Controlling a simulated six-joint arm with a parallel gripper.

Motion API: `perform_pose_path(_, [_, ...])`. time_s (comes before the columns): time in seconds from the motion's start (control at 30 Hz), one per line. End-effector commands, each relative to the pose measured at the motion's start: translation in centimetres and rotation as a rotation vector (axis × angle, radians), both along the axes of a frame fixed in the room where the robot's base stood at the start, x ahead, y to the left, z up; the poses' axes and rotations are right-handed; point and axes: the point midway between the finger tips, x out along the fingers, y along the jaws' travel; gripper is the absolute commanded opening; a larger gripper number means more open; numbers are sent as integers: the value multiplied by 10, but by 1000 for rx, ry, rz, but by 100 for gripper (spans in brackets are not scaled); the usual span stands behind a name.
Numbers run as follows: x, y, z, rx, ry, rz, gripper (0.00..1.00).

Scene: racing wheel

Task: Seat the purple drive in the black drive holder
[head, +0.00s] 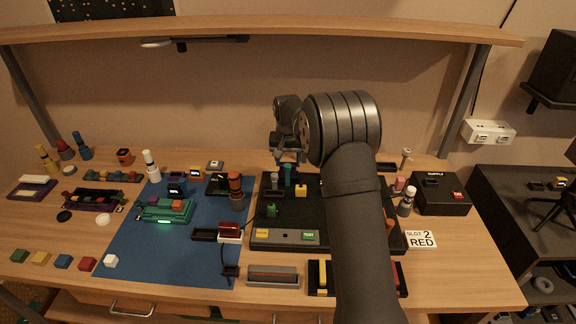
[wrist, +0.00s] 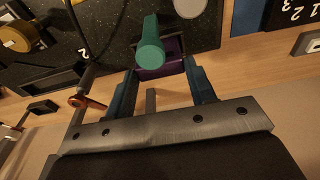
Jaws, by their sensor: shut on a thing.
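My gripper (head: 288,158) is at the back of the black board, left of my large arm joint. I cannot make out the drive in the head view. I cannot tell for sure which item is the black drive holder; a small black tray (head: 204,235) lies on the blue mat.
The black board (head: 262,207) carries several coloured parts and a green TEST button (head: 309,236). A red and white block (head: 230,232) is beside the tray. A green device (head: 165,210) sits on the blue mat (head: 150,260). My arm hides the board's right part. A shelf runs above.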

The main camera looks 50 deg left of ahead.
Motion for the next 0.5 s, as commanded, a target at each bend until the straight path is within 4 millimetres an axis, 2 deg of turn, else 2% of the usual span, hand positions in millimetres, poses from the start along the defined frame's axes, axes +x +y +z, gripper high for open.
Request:
perform_pose_path(0.3, [1, 1, 59, 5, -4, 0, 13])
perform_pose_path(0.5, [-2, 2, 89, 3, -1, -2, 13])
